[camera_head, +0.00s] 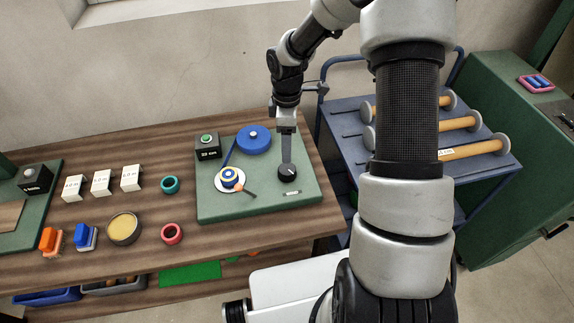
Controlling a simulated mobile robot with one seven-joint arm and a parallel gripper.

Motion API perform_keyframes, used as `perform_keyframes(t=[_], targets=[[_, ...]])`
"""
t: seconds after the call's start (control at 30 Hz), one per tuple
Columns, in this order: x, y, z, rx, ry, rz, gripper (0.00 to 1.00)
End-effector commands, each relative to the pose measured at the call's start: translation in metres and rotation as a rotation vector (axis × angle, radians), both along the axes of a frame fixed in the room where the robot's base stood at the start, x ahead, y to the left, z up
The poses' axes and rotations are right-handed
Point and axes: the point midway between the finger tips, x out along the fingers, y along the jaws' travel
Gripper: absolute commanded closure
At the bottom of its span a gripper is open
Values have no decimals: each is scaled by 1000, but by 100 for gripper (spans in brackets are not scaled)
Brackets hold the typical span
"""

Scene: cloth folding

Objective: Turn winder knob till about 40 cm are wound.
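The winder is a green board (215,207) on the wooden table. A black round knob (289,175) with a light mark sits on its right side. My gripper (287,163) points down at the knob from above, with its fingertips at or just over the knob's top. I cannot tell whether they touch it or how far apart they are. A blue spool (254,139) stands at the back, and a blue strip (231,149) runs from it to a small reel (231,177) on a white disc. A black counter box (208,152) shows a number in cm, too small to read surely.
White labelled blocks (101,183), teal and red rings (171,233), a round tin (124,228) and orange and blue clips (86,237) lie to the left. A blue cart (342,116) with wooden rollers stands to the right, beside a green cabinet (516,209).

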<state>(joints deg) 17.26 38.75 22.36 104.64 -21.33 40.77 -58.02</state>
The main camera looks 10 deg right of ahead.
Motion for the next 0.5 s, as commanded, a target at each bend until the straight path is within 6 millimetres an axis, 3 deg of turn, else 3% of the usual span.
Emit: perform_keyframes(t=[0.3, 0.5], targets=[[-1, 0, -70, 0, 3, -1, 37], [-1, 0, -98, 0, 2, -2, 37]])
